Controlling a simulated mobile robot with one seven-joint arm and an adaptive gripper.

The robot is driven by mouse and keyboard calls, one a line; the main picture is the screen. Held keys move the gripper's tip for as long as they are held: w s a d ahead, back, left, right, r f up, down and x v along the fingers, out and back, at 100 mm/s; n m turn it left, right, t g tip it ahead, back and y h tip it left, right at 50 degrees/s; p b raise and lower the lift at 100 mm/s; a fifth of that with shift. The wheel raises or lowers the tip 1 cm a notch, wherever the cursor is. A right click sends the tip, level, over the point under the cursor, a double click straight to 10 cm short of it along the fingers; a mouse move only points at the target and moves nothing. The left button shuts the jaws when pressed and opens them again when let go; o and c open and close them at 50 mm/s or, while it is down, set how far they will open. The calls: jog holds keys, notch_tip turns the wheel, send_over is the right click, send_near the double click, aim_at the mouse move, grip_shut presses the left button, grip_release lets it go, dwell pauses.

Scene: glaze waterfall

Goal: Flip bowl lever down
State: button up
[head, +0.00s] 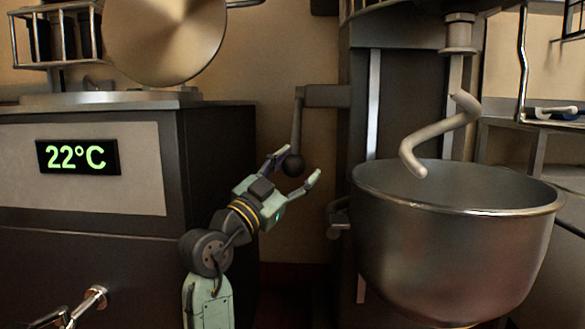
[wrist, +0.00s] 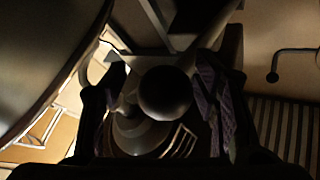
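The bowl lever (head: 298,120) is a dark arm on the left side of the mixer. It hangs from a horizontal bracket and ends in a round black knob (head: 293,165). My gripper (head: 296,167) is open, with one finger on each side of the knob in the head view. In the wrist view the knob (wrist: 165,93) sits between the two open fingers (wrist: 165,100), with gaps visible on both sides. The steel mixing bowl (head: 455,245) stands right of my gripper, below a spiral dough hook (head: 436,138).
A dark cabinet (head: 215,190) with a 22°C display (head: 77,156) stands close on the left, with a metal pan (head: 165,35) above it. The mixer column (head: 410,95) is behind the bowl. A shelf (head: 540,125) is at the right. A narrow gap lies between cabinet and mixer.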

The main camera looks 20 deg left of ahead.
jog(key=shift+o, duration=0.6)
jog(key=shift+d, duration=0.15)
jog(key=shift+s+r, duration=0.1)
jog(key=shift+r, duration=0.05)
jog(key=shift+r, duration=0.2)
notch_tip(320, 180, up, 10)
jog(key=shift+f, duration=0.25)
